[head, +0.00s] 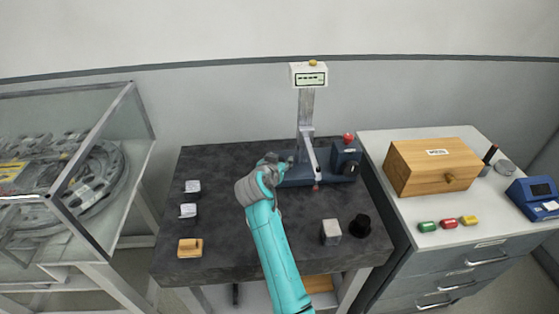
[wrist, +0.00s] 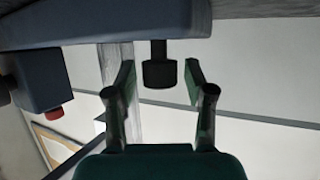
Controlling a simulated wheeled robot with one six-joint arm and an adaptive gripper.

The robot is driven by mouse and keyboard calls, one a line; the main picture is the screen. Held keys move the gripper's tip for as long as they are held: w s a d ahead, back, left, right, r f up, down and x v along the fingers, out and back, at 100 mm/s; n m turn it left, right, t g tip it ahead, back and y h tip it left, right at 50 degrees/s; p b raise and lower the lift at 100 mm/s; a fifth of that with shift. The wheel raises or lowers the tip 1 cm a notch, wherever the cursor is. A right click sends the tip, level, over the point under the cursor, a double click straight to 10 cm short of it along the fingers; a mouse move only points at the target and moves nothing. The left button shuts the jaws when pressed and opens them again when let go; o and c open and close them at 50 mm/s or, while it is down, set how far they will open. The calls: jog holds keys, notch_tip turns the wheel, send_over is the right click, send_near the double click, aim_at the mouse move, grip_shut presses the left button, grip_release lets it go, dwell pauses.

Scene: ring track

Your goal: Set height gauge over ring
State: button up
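The height gauge stands at the back of the dark table, with a display head (head: 309,75), a grey column (head: 306,112) and a blue base (head: 300,181). Its slanted arm ends in a red tip (head: 316,187) low over the base. My gripper (head: 284,160) is at the gauge's left side, above the left end of the base. In the wrist view my gripper (wrist: 160,85) is open, with a dark knob (wrist: 160,74) between its fingers and gaps on both sides. I cannot make out a ring at the gauge; my gripper and arm hide part of the base.
A blue box (head: 346,160) with a red knob adjoins the gauge. Small blocks line the table's left side; a grey block (head: 331,232) and black cylinder (head: 361,225) stand front right. A glass-walled case (head: 100,150) is left, a cabinet with a wooden box (head: 432,165) right.

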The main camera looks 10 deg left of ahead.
grip_shut()
jog(key=s+a, duration=0.1)
jog(key=a, duration=0.3)
jog(key=s+a, duration=0.1)
jog(key=a, duration=0.4)
jog(key=s+a, duration=0.2)
jog(key=a, duration=0.3)
jog(key=shift+s, duration=0.1)
jog(key=shift+o, duration=1.5)
grip_release()
jog(key=shift+a, duration=0.15)
jog(key=v, duration=1.2)
